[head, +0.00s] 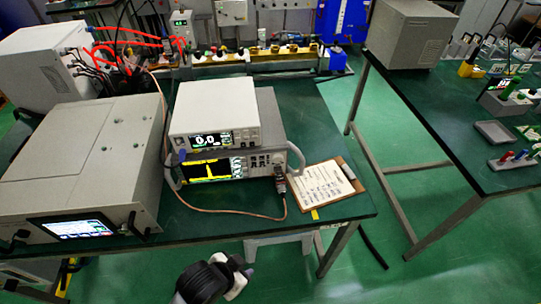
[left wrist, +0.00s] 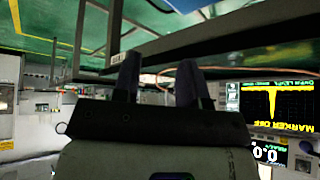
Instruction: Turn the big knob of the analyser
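The analyser (head: 210,170) stands on the green table in the head view, with a yellow trace on its dark screen. A white instrument reading 0.0 (head: 215,115) sits on top of it. Small controls (head: 262,160) are to the right of the screen, but the big knob is too small to make out surely. The left wrist view is upside down and shows the analyser's screen (left wrist: 275,103) at the right. My left gripper (left wrist: 157,72) has its two dark fingers apart with nothing visible between them. The fingers and gripper body hide part of the scene behind. My right gripper is not seen.
A large grey box with a screen (head: 85,165) stands left of the analyser. A clipboard (head: 322,187) lies at its right, and a pinkish cable (head: 225,211) loops in front. The table's front edge (head: 340,217) is close by. A second table (head: 440,120) stands at the right.

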